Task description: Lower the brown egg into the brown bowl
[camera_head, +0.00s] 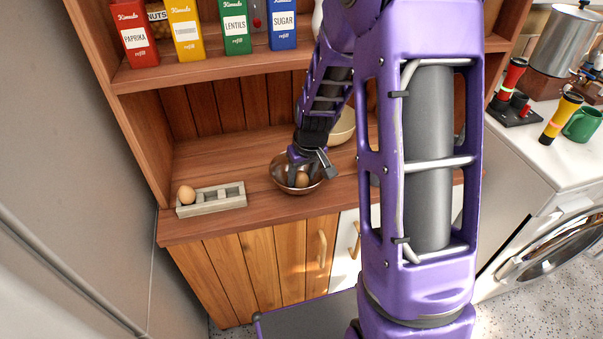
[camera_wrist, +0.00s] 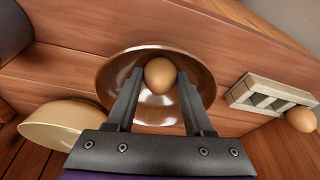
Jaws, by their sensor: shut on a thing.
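The brown egg (camera_wrist: 160,75) is between the two fingertips of my gripper (camera_wrist: 158,80), which is shut on it. The brown bowl (camera_wrist: 204,80) is a shiny copper-brown bowl beneath the egg in the wrist view. In the head view my gripper (camera_head: 308,172) points down into the brown bowl (camera_head: 283,182) on the wooden counter. The egg (camera_head: 302,179) shows inside the rim's outline there. I cannot tell whether the egg touches the bowl's bottom.
A grey egg holder (camera_head: 212,203) with another egg (camera_head: 186,194) stands left on the counter (camera_head: 260,217). A cream bowl (camera_head: 343,128) is behind and to the right of the brown bowl. A shelf (camera_head: 210,70) with several boxes hangs above.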

